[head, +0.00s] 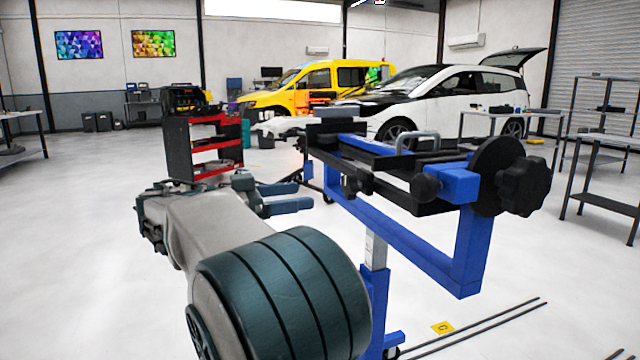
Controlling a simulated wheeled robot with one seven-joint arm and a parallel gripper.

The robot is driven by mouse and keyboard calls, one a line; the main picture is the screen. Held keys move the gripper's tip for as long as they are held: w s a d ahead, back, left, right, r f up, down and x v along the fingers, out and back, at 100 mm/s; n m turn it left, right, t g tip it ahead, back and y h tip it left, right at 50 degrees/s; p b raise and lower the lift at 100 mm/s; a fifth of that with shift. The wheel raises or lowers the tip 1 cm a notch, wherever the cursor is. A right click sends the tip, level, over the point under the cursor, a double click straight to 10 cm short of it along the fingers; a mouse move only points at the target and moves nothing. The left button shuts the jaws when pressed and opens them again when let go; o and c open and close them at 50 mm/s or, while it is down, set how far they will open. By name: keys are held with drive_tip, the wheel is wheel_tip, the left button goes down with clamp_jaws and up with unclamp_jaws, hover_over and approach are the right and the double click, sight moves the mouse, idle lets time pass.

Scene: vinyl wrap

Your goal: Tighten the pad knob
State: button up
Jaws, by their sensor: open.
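A blue and black clamping stand (465,240) stands right of centre. A large black lobed knob (524,187) sits at its right end, beside a black disc. A smaller round black knob (425,187) faces me left of the blue block, and another small black knob (351,186) sits further left under the frame. I cannot tell which of these is the pad knob. My gripper (303,195) is open, with its two blue-grey fingers apart and nothing seen between them. It is left of the stand and its knobs, touching none that I can see.
My arm fills the lower left. A red and black tool cart (205,150) stands behind it. Metal tables (600,200) stand at the right. Thin dark rods (480,325) and a yellow marker (443,327) lie on the floor. Yellow and white cars are at the back; the left floor is clear.

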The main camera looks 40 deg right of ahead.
drive_tip(key=shift+p+v, duration=0.4)
drive_tip(key=shift+v, duration=1.6)
